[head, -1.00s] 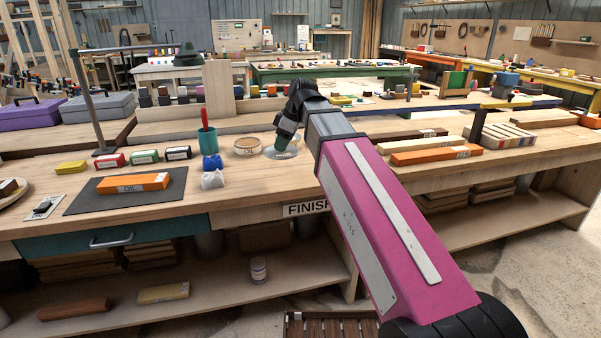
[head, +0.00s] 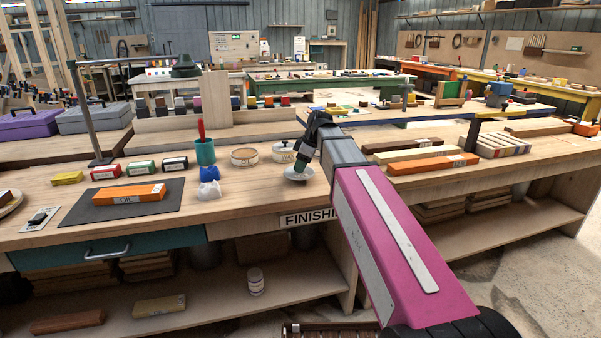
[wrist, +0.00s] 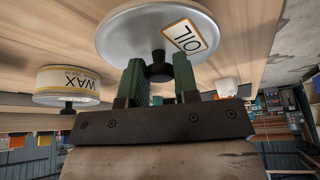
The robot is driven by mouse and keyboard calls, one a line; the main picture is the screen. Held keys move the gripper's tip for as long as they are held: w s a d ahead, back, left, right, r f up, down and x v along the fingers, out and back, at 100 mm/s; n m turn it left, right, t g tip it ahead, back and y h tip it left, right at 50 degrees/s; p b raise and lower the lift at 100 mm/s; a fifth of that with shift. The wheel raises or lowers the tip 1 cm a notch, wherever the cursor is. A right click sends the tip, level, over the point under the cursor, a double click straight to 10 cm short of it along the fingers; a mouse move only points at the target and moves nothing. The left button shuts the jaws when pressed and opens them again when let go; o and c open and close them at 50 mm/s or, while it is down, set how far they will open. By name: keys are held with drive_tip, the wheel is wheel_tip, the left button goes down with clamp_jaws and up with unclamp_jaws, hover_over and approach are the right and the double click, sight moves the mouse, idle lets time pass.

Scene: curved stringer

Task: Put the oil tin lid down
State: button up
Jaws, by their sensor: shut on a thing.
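My gripper (wrist: 160,75) has green fingers shut on that knob. In the head view my gripper (head: 299,168) is over the lid, partly hiding it. The lid is at or just above the bench top; I cannot tell whether it touches.
A teal cup (head: 205,152) and blue and white lumps (head: 209,189) are further left. Bare bench (head: 260,200) lies between these and the lid.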

drive_tip(key=shift+f, duration=1.3)
drive_tip(key=shift+f, duration=0.15)
drive_tip(key=o, duration=0.9)
drive_tip(key=v, duration=1.2)
drive_tip(key=shift+s, duration=0.1)
